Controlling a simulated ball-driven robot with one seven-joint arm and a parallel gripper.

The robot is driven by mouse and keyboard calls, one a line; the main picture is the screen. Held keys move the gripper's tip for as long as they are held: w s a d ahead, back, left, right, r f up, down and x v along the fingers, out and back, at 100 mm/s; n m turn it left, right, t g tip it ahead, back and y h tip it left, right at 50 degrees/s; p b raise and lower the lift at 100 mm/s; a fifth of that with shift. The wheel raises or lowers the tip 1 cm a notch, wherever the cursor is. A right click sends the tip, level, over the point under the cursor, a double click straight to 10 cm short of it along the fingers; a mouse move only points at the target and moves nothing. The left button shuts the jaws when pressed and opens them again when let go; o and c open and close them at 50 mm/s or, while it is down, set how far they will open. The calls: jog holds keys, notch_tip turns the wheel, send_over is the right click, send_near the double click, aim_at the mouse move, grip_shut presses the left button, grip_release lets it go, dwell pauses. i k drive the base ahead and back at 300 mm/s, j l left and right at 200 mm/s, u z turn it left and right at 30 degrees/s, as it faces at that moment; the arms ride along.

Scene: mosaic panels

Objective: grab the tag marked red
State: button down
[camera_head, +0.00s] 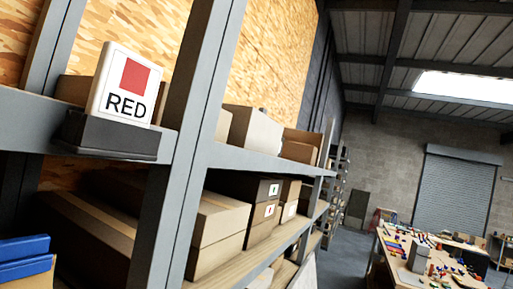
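The tag marked RED (125,88) is a white plate with a red square above the black word. It stands a little tilted back in a dark holder (110,135) at the front edge of a shelf, in the upper left of the head camera view. Its face is turned toward me and nothing covers it. My gripper does not show in this view.
A grey metal upright (190,140) stands just right of the tag. Cardboard boxes (205,220) fill the shelves behind and below. Blue items (24,250) lie at lower left. A cluttered workbench (415,262) stands far right, with open floor between.

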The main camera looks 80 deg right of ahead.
aim_at(124, 88)
jog(key=k+z, duration=0.1)
jog(key=z, duration=0.75)
jog(key=j+z, duration=0.2)
